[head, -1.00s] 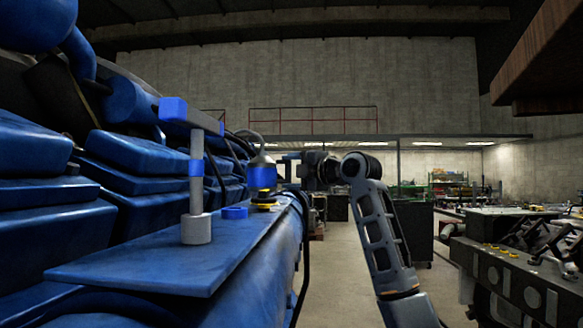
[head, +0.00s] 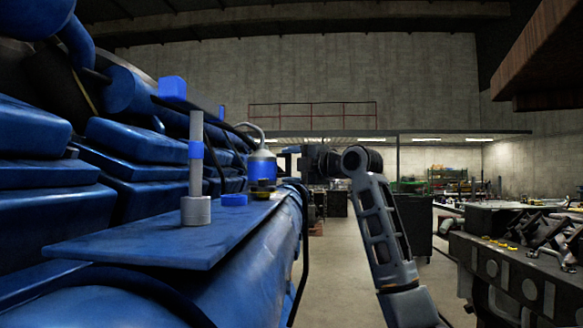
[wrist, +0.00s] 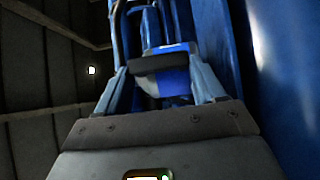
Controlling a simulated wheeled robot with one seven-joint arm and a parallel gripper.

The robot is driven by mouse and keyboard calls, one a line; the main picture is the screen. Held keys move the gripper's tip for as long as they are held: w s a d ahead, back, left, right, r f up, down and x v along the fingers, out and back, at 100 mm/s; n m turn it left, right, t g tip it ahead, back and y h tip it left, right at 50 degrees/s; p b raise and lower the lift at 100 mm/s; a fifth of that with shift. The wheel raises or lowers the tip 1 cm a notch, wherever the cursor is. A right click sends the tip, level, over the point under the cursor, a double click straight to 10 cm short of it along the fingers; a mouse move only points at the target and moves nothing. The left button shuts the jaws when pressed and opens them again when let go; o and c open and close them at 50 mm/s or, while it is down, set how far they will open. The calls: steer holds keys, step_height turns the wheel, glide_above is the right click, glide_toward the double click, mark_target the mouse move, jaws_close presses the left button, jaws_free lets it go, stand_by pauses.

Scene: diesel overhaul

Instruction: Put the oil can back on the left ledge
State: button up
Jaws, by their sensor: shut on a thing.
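The oil can (head: 262,170) has a silver-grey top, a curved spout and a blue body. It is upright in the head view, at the far end of the left ledge (head: 150,243), a flat blue shelf along the engine. My gripper (head: 287,165) is shut on the can from its right side. In the wrist view, a blue body with a dark band (wrist: 172,72) sits between the fingers. A yellow and black disc (head: 262,194) shows just below the can. I cannot tell whether the can touches the ledge.
A blue ring (head: 234,199) lies on the ledge left of the can. A grey post (head: 196,175) with a blue band stands nearer, with a blue block (head: 172,88) above it. Blue engine covers (head: 40,160) rise at left. The ledge's near part is clear.

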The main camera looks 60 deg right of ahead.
steer(key=shift+f+b, duration=1.05)
steer(key=shift+f, duration=0.15)
steer(key=o, duration=1.4)
steer(key=shift+o, duration=0.4)
steer(key=shift+f, duration=0.1)
steer(key=shift+f, duration=0.2)
steer(key=b+v, duration=0.1)
steer(key=v, duration=0.7)
steer(key=shift+r+b, duration=0.35)
steer(key=shift+r, duration=0.05)
